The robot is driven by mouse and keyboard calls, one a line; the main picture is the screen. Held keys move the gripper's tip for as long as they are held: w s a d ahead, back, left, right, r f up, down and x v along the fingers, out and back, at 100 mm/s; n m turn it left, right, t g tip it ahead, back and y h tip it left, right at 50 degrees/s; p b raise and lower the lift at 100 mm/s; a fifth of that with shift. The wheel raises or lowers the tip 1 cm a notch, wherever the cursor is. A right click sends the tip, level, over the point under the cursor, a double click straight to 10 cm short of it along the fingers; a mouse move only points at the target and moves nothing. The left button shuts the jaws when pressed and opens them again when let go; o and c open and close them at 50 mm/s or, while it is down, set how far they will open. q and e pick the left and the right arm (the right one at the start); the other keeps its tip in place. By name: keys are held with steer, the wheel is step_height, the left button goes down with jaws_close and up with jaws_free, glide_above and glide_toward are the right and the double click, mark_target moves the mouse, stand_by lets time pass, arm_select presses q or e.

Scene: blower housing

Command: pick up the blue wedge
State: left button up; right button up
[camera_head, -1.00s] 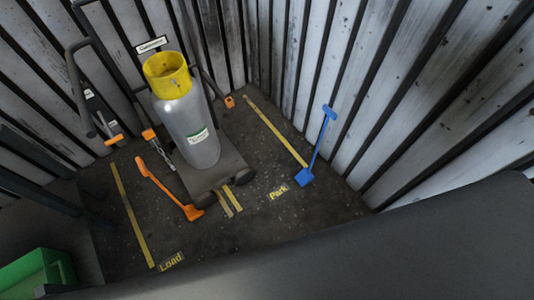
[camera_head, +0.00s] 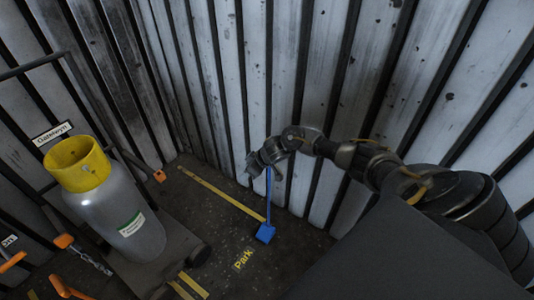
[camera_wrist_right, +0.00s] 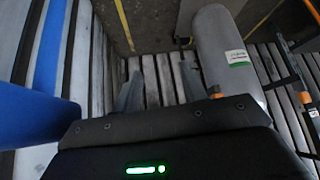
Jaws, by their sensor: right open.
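The blue wedge (camera_head: 264,233) stands on the dark floor by the corrugated wall, right of the yellow line. Its long thin handle rises beside the wall, and its top is hidden behind my gripper in the head view. My right gripper (camera_head: 264,172) is at the upper end of the handle, jaws open. In the right wrist view, a large blue part of the wedge (camera_wrist_right: 32,115) is close at the left, beside my open fingers (camera_wrist_right: 158,80). Nothing shows between the fingers. My left gripper is not in view.
A grey gas cylinder with a yellow collar (camera_head: 80,165) stands on a trolley at the left. An orange-ended tool (camera_head: 62,285) is at the lower left. Yellow floor lines and a "Park" mark (camera_head: 244,259) lie on open floor. The wall (camera_head: 330,80) is close behind the wedge.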

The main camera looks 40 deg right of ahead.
steer(key=s+d+r, duration=0.1)
steer(key=d+r, duration=0.2)
steer(key=s+d+r+m+g+h+b, duration=0.1)
steer(key=s+d+r, duration=0.1)
steer(key=d+r, duration=0.2)
steer(key=s+d+r+m+g+h+b, duration=0.1)
steer(key=s+d+r, duration=0.1)
steer(key=d+r, duration=0.1)
steer(key=shift+d+r, duration=0.15)
steer(key=shift+r, duration=0.35)
steer(key=b+x, duration=0.1)
steer(key=x, duration=0.4)
steer(key=shift+w+f, duration=0.15)
steer(key=shift+d+b+x, duration=0.15)
steer(key=shift+b+x, duration=0.3)
steer(key=shift+x, duration=0.65)
steer(key=shift+d+b+x, duration=0.15)
steer(key=shift+b+x, duration=0.3)
steer(key=shift+x, duration=0.65)
steer(key=shift+w+f, duration=0.35)
steer(key=shift+f, duration=0.1)
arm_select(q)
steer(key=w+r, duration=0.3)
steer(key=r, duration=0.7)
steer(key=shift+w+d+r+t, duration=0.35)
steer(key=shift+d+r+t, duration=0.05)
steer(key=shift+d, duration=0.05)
arm_select(e)
steer(key=shift+a, duration=0.1)
steer(key=shift+c, duration=0.3)
